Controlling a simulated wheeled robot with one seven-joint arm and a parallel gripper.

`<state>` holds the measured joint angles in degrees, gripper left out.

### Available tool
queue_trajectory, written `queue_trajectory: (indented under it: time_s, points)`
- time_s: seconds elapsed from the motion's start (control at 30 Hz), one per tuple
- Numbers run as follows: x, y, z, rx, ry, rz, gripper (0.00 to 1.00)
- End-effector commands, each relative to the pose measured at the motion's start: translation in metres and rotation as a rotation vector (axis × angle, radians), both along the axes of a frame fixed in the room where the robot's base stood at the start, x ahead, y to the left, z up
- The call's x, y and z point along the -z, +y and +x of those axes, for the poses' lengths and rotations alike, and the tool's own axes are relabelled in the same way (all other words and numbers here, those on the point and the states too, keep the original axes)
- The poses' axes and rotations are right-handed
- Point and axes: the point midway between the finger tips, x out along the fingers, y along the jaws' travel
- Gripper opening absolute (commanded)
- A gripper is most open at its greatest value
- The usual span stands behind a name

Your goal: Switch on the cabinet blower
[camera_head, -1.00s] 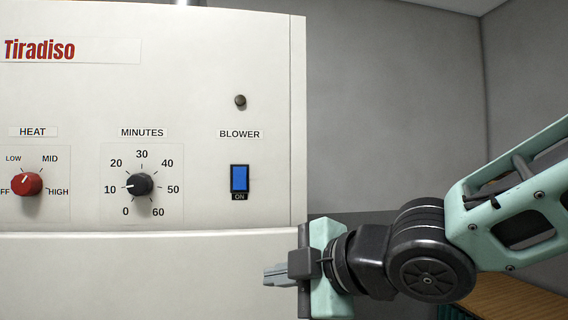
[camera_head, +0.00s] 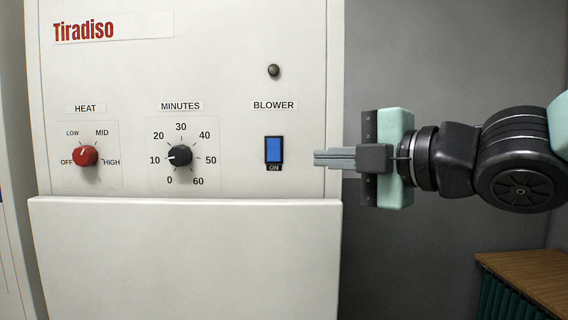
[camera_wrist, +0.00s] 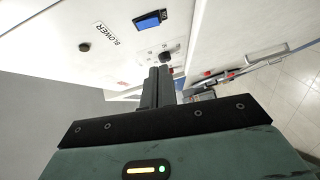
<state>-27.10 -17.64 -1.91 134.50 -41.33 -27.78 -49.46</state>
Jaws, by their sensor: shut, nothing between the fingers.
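The blower switch (camera_head: 274,151) is a blue rocker in a black frame, marked ON below, under the word BLOWER on the white cabinet (camera_head: 215,100). It also shows in the wrist view (camera_wrist: 151,20). A small dark round lamp (camera_head: 273,70) above it looks unlit. My gripper (camera_head: 318,158) is shut and empty, its fingers level and pointing left. In the head view, its tips appear just right of the switch, at about its height, with a gap in the picture. The wrist view shows the gripper (camera_wrist: 160,70) below the switch in the picture. I cannot tell the depth between them.
A black MINUTES dial (camera_head: 180,155) points near 10, and a red HEAT knob (camera_head: 86,156) sits left of it. A white panel (camera_head: 190,255) juts out below the controls. A wooden-topped counter (camera_head: 535,272) stands at lower right.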

Motion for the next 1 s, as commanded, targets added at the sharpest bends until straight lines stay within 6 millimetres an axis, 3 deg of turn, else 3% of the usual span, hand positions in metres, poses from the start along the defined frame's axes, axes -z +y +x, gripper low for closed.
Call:
queue_trajectory:
  time_s: [0.43,0.83,1.0]
  points:
    - [0.008,0.016,0.015,-0.003,0.001,0.002,0.00]
    - [0.008,0.068,0.072,0.001,0.006,-0.003,0.00]
    - [0.009,0.064,0.096,0.004,0.005,-0.002,0.00]
